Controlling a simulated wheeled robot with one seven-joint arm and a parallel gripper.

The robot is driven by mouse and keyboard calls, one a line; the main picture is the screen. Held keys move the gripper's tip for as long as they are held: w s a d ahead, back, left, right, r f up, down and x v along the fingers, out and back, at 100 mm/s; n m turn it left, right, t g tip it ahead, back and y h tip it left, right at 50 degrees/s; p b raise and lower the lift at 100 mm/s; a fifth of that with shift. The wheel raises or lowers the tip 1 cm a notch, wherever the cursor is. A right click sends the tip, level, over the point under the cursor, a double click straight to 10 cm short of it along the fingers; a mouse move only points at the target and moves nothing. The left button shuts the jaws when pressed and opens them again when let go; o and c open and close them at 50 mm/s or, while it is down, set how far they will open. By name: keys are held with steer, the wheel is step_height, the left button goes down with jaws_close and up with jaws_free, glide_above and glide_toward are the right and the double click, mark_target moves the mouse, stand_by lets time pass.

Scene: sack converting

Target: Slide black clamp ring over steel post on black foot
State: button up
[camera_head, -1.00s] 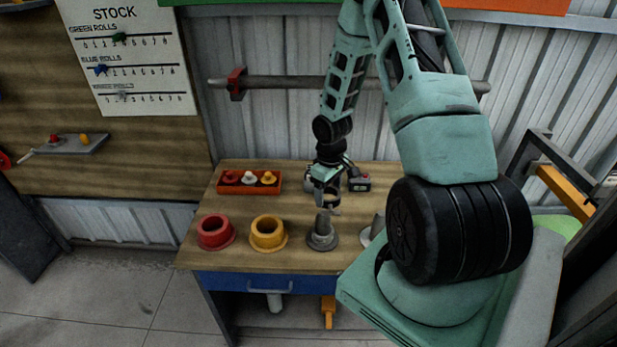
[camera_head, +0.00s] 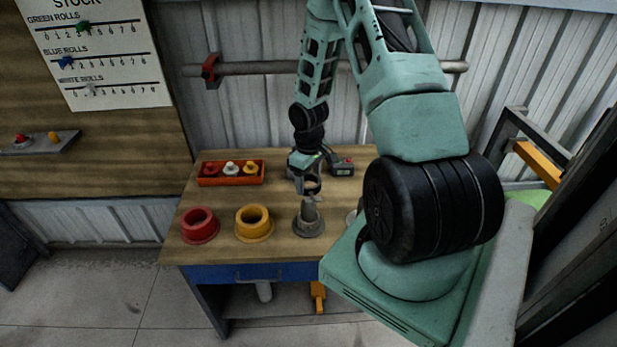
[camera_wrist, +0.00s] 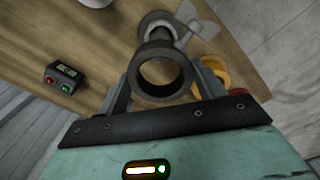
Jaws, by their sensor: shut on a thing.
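The black clamp ring (camera_wrist: 160,75) is held between the fingers of my gripper (camera_wrist: 158,88), its opening facing the wrist camera. Bare wooden tabletop shows through the opening. A grey winged piece (camera_wrist: 196,20) shows just beyond the ring. The steel post on its black foot (camera_head: 309,220) stands upright on the bench, below my gripper (camera_head: 308,180) and the ring (camera_head: 313,185). The post and foot also show past the ring's far rim in the wrist view (camera_wrist: 157,22), partly hidden by it. The ring looks apart from the post, above it.
On the bench (camera_head: 280,255) are a red flanged ring (camera_head: 200,226), a yellow flanged ring (camera_head: 254,224) and an orange tray (camera_head: 230,179) with small knobbed pieces. A button box (camera_head: 342,166) stands behind right. Another grey object (camera_head: 351,216) is partly hidden by my arm.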

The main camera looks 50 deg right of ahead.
steer(key=shift+f+b, duration=3.2)
steer(key=shift+f, duration=1.35)
steer(key=o, duration=1.4)
steer(key=shift+o, duration=0.2)
step_height(320, 180, up, 17)
steer(key=b, duration=0.1)
steer(key=shift+r+b, duration=0.2)
steer(key=shift+b, duration=0.1)
steer(key=shift+a, duration=0.1)
